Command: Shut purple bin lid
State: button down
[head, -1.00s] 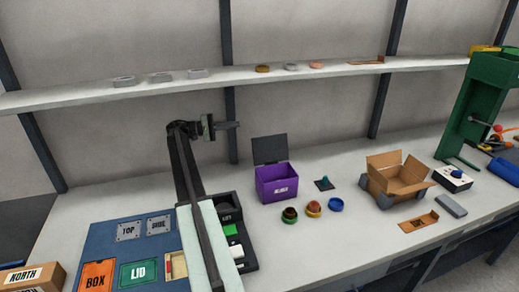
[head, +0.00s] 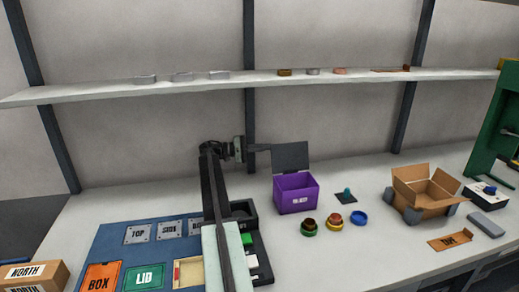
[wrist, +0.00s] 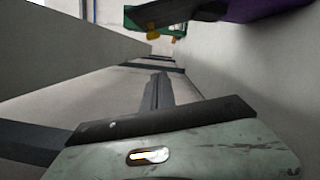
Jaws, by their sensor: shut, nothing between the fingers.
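The purple bin (head: 296,195) stands on the bench right of my arm, with a white label on its front. Its dark grey lid (head: 290,157) is open, standing upright at the back edge. My gripper (head: 268,147) is shut and empty, pointing right at the height of the lid's upper left edge. I cannot tell whether its tip touches the lid or is in front of or behind it. In the wrist view my gripper (wrist: 158,90) points away from the camera; a dark panel, likely the lid (wrist: 190,11), and the purple bin (wrist: 275,8) show at the top.
An open cardboard box (head: 425,192) stands farther right. A black tray (head: 250,230) lies beside my arm.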

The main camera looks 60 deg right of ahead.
aim_at(279, 147)
jog(key=shift+s+a+r+p, duration=0.1)
jog(key=shift+s+r+p, duration=0.15)
jog(key=shift+s, duration=0.85)
jog(key=shift+s+a+r+p, duration=0.1)
jog(key=shift+s+r+p, duration=0.2)
jog(key=shift+s, duration=0.75)
jog(key=shift+s+a+r+p, duration=0.1)
jog(key=shift+s+r+p, duration=0.15)
jog(key=shift+s, duration=0.85)
